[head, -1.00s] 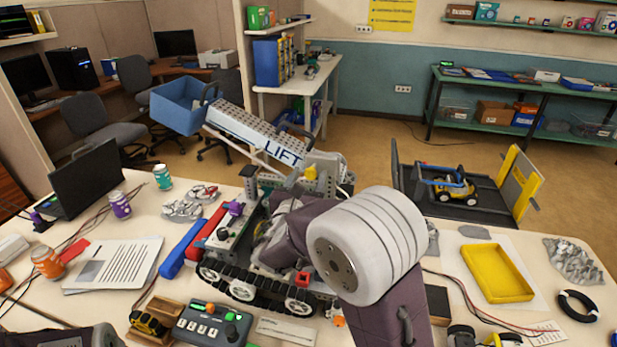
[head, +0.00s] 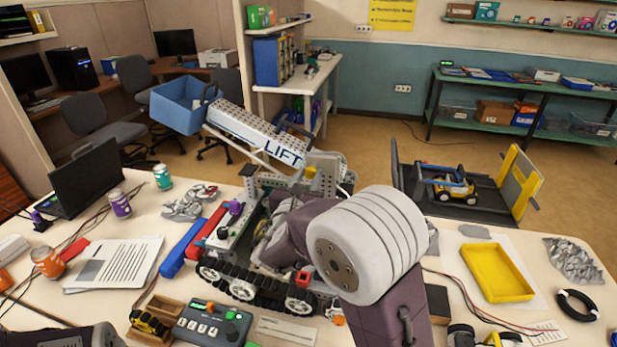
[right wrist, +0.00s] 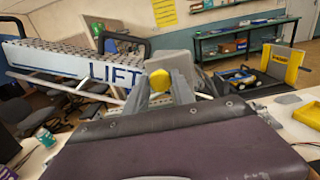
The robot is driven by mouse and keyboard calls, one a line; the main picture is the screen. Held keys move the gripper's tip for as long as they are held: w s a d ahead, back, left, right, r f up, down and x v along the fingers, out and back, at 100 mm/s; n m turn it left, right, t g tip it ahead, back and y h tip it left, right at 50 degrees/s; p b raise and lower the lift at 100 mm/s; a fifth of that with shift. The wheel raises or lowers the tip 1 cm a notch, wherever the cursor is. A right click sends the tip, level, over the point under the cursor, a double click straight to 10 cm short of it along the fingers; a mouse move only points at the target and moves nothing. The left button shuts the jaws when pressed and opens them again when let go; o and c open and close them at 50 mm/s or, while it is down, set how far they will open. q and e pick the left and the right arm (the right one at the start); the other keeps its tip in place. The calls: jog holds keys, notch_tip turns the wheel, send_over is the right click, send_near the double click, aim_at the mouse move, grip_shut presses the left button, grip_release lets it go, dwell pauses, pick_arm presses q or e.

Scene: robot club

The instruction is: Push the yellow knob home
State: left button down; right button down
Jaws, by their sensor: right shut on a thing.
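The yellow knob (right wrist: 159,81) shows in the right wrist view between the two grey fingers of my right gripper (right wrist: 158,92), which is shut on it. A grey plate (right wrist: 172,65) stands just behind the knob. In the head view the knob (head: 311,172) is a small yellow spot on the tracked robot, below the lift arm (head: 255,135) marked LIFT. My right arm covers much of the tracked robot there and hides the fingers. I cannot tell how deep the knob sits. Of my left arm only a dark part shows at the bottom left; its gripper is out of view.
A blue bin (head: 184,107) hangs at the lift arm's far end. A control box (head: 211,325) stands in front of the tracks. A laptop (head: 87,180) and cans stand at the left.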

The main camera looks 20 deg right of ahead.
dwell(0.7)
jog(key=shift+b+x, duration=0.55)
jog(key=shift+x, duration=0.5)
jog(key=shift+w+d, duration=0.1)
jog(key=shift+w, duration=0.05)
jog(key=shift+r, duration=0.15)
jog(key=c, duration=1.2)
grip_release()
jog(key=shift+o, duration=0.7)
jog(key=shift+w+d, duration=0.1)
